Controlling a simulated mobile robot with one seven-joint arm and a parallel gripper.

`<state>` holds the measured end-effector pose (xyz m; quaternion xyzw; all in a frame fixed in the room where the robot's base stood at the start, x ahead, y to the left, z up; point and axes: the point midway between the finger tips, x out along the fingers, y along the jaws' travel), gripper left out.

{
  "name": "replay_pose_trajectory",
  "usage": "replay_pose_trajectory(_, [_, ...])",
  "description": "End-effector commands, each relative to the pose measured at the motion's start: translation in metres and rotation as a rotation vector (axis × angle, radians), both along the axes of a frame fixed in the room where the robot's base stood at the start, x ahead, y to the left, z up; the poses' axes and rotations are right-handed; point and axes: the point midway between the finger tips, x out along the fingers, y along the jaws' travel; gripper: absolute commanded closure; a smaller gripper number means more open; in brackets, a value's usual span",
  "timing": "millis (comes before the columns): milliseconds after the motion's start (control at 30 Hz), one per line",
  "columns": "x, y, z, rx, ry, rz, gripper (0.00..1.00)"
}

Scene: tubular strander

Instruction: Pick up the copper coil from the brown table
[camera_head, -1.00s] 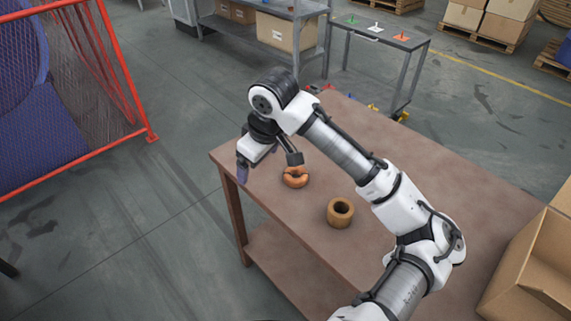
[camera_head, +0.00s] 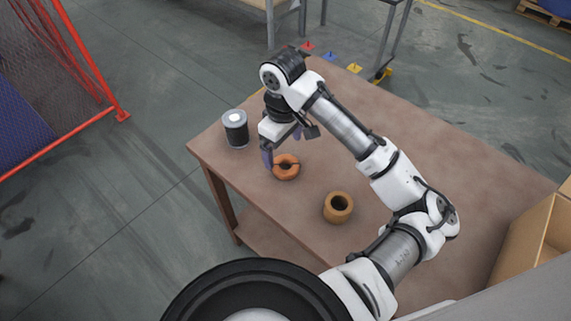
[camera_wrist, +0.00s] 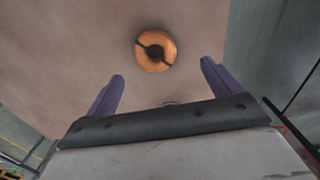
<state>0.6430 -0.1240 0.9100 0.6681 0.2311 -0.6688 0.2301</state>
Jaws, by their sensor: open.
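The copper coil (camera_head: 286,168) is a small orange ring with dark bands, lying flat on the brown table (camera_head: 420,160) near its left edge. In the wrist view the coil (camera_wrist: 155,49) lies beyond my fingertips, between their lines and left of the middle. My gripper (camera_head: 282,150) is over the table by the coil, pointing down. In the wrist view my gripper (camera_wrist: 163,70) shows two purple fingers wide apart with nothing between them. One finger partly overlaps the coil's edge in the head view; I cannot tell the exact height gap.
A brown hollow cylinder (camera_head: 338,207) stands close by, right of the coil. A dark canister with a light top (camera_head: 236,128) stands at the table's left corner. A cardboard box (camera_head: 530,240) is at the right. A red mesh fence (camera_head: 85,80) is at left.

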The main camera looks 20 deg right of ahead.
Motion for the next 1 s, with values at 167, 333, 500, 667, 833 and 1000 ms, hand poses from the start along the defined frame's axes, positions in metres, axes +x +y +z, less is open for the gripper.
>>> replay_pose_trajectory(167, [0.0,-0.001,-0.018,0.001,-0.001,-0.002,0.1])
replay_pose_trajectory(333, [0.001,-0.003,-0.029,-0.001,0.002,-0.003,0.1])
replay_pose_trajectory(500, [0.003,-0.008,-0.054,0.0,0.002,-0.003,0.1])
replay_pose_trajectory(667, [0.004,-0.007,-0.07,-0.001,-0.001,-0.001,0.1])
replay_pose_trajectory(833, [0.004,-0.007,-0.072,-0.002,-0.001,-0.001,0.1])
replay_pose_trajectory(1000, [0.004,-0.007,-0.072,-0.002,-0.001,-0.001,0.23])
